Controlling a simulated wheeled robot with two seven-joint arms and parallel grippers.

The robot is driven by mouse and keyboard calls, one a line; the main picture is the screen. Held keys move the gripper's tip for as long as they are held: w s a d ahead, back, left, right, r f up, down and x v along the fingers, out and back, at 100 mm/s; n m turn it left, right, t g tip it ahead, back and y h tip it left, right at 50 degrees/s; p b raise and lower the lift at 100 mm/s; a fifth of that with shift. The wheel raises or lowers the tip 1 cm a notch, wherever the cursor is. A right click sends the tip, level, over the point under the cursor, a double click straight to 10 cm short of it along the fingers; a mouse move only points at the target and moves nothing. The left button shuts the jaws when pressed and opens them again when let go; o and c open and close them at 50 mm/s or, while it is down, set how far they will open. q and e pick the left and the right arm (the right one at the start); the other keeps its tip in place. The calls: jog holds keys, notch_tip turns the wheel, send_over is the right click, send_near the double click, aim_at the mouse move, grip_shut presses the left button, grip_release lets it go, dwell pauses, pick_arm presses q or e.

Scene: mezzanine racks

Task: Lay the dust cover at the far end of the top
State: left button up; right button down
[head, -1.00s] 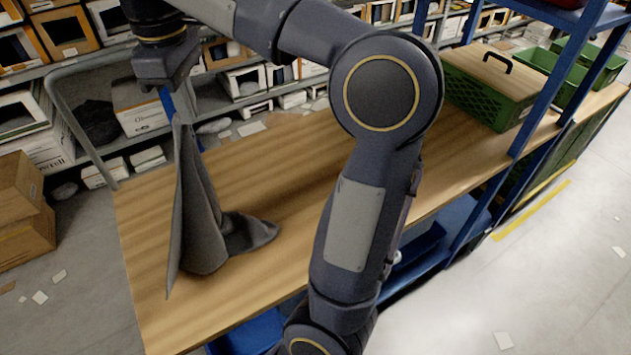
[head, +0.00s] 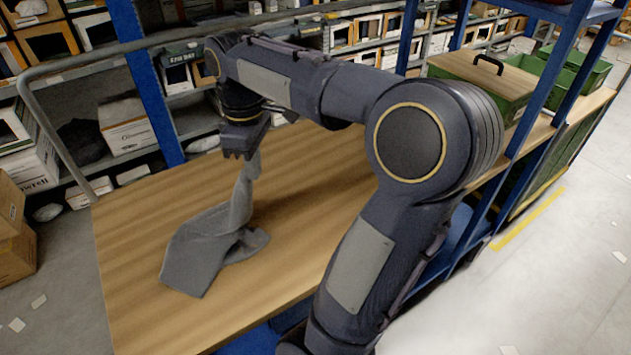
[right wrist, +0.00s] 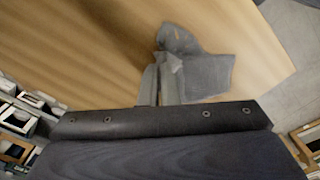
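The dust cover (head: 210,245) is a grey cloth. Its lower part lies crumpled on the near left part of the wooden top (head: 130,235), and its upper part rises in a twisted strand to my right gripper (head: 243,156). The gripper is shut on the cloth's upper end just above the top; the fingertips are partly hidden. In the right wrist view the cloth (right wrist: 205,75) hangs below the gripper and spreads on the wood. My left gripper is not in view.
A green crate with a wooden lid and black handle (head: 480,78) stands at the far right end of the top. Blue rack posts (head: 545,75) rise along the right edge, and another blue post (head: 150,90) stands at the back left. Shelves of boxes line the back.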

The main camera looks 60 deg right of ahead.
jog(key=shift+w+a+f+p, duration=0.2)
jog(key=shift+w+a+f, duration=0.3)
jog(key=shift+w+f, duration=1.55)
jog(key=shift+w+a+f+p, duration=0.25)
jog(key=shift+w+a+f, duration=0.25)
jog(key=shift+w+f, duration=1.5)
jog(key=shift+w+a+f+p, duration=0.2)
jog(key=shift+w+a+f, duration=0.3)
jog(key=shift+w+f, duration=1.5)
jog(key=c, duration=2.1)
grip_release()
jog(key=shift+s, duration=0.1)
jog(key=o, duration=1.2)
jog(key=shift+c, duration=0.2)
notch_tip(320, 180, up, 8)
jog(key=shift+f, duration=0.15)
